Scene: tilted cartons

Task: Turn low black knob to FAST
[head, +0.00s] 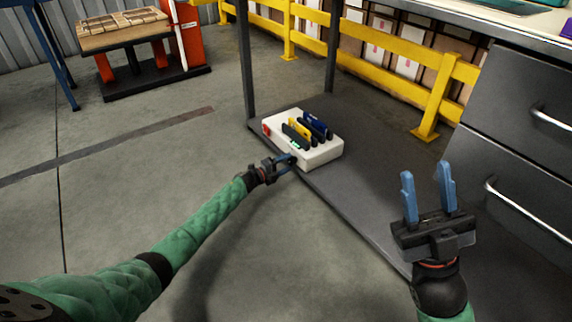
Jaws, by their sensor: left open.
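A white box-shaped device (322,155) sits on the low grey shelf. A black part (296,136), a yellow part (299,129) and a dark blue part (318,127) stand up from its top. I cannot make out the low black knob or any FAST marking at this size; the knob may be hidden by my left gripper. My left gripper (287,163) is open, its blue fingers at the device's front face near the shelf edge. I cannot tell whether they touch it. My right gripper (428,190) is open and empty, fingers up, well to the right of the device.
The grey shelf (365,195) is bare to the right of the device. A dark upright post (247,60) rises at its left corner. Grey drawers (520,130) with metal handles stand at the right. A yellow rail (395,80) runs behind.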

